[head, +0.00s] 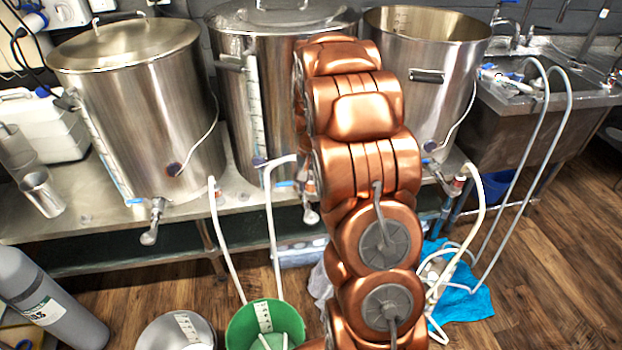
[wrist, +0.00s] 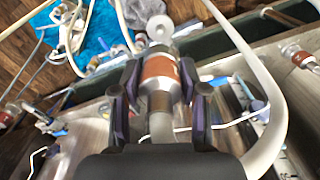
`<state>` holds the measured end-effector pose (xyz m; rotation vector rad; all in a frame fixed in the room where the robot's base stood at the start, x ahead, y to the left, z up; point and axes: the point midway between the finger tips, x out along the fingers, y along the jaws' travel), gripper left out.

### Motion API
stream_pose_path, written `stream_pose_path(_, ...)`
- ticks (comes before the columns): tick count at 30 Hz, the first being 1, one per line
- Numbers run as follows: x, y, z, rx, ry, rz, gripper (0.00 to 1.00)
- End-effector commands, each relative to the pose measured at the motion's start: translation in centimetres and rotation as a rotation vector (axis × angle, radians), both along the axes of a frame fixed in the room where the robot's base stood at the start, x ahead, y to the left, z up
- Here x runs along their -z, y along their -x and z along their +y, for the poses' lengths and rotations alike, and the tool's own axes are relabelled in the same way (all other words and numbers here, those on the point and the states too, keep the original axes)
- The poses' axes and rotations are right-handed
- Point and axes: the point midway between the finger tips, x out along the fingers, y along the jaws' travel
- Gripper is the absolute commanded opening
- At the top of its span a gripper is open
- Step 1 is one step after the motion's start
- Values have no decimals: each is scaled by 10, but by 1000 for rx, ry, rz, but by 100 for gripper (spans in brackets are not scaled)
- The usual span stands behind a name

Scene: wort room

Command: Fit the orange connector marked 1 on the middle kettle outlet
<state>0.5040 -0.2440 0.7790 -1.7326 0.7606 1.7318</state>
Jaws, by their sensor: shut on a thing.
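In the wrist view my gripper (wrist: 159,78) is shut on an orange-brown connector (wrist: 158,68) with metal ends, its dark fingers on both sides. I cannot read a mark on it. A round metal end (wrist: 160,27) shows just beyond it. In the head view my copper arm hides the gripper and the held connector. The middle kettle (head: 228,110) stands partly behind the arm. Its metal outlet (head: 311,216) shows just left of the arm, with a small orange-brown part above it. I cannot tell whether the held connector touches an outlet.
The left kettle (head: 150,110) and right kettle (head: 430,95) share the metal bench (head: 60,228). White hoses (head: 226,240) run to a green bucket (head: 245,325). More hose lies by a blue cloth (head: 470,300) on the floor. A sink (head: 535,110) stands at right, a grey cylinder (head: 45,300) at left.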

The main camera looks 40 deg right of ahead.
Motion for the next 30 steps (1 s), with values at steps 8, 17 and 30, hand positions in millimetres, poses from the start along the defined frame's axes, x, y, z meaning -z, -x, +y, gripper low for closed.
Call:
stream_pose_path(8, 14, -1, 0, -1, 1, -1, 2)
stream_pose_path(17, 42, 0, 1, -2, 0, 1, 2)
stream_pose_path(30, 72, 0, 1, -2, -1, 2, 2)
